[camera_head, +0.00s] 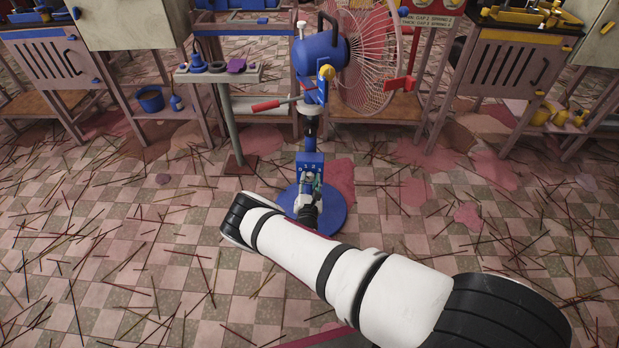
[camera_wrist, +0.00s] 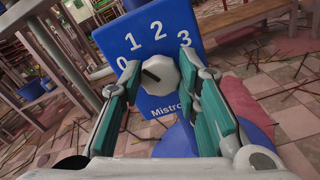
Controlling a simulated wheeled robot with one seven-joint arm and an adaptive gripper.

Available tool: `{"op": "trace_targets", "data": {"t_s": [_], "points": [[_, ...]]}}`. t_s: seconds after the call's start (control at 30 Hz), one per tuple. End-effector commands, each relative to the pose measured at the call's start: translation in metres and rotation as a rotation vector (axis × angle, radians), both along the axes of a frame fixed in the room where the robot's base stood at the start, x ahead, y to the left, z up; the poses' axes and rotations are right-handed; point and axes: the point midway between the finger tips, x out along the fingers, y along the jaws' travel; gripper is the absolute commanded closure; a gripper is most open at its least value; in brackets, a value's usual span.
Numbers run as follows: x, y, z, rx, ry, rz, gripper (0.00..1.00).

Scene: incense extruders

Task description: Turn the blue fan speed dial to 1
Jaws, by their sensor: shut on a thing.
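The blue fan (camera_head: 320,55) stands on a round blue base (camera_head: 338,215). Its blue control panel (camera_head: 309,159) also fills the middle of the wrist view (camera_wrist: 175,28), with white numbers 0, 1, 2 and 3 in an arc and "Mistro" below. The pale grey speed dial (camera_wrist: 160,75) has a black pointer mark aimed left and slightly up, nearer the 0 than the 1. My gripper (camera_wrist: 158,78) has its green-padded fingers on the dial's left and right sides, shut on it. In the head view my gripper (camera_head: 310,184) is in front of the panel.
A small side stand (camera_head: 220,76) with blue and purple items is left of the fan. Workbenches line the back, and a blue bucket (camera_head: 150,98) sits on a low shelf. Thin sticks litter the checkered floor (camera_head: 130,260).

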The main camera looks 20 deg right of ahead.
Motion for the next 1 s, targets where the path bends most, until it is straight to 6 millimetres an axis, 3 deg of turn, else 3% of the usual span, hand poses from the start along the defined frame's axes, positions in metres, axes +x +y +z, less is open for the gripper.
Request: {"op": "trace_targets", "data": {"t_s": [0.4, 0.9, 0.93, 1.0], "points": [[-0.0008, -0.0007, -0.0007, 0.169, -0.054, 0.0, 0.98], [-0.0007, -0.0006, -0.0014, 0.187, -0.059, -0.001, 0.98], [-0.0007, -0.0006, -0.0014, 0.186, -0.059, -0.001, 0.66], [-0.0007, -0.0006, -0.0013, 0.186, -0.059, -0.001, 0.5]]}}
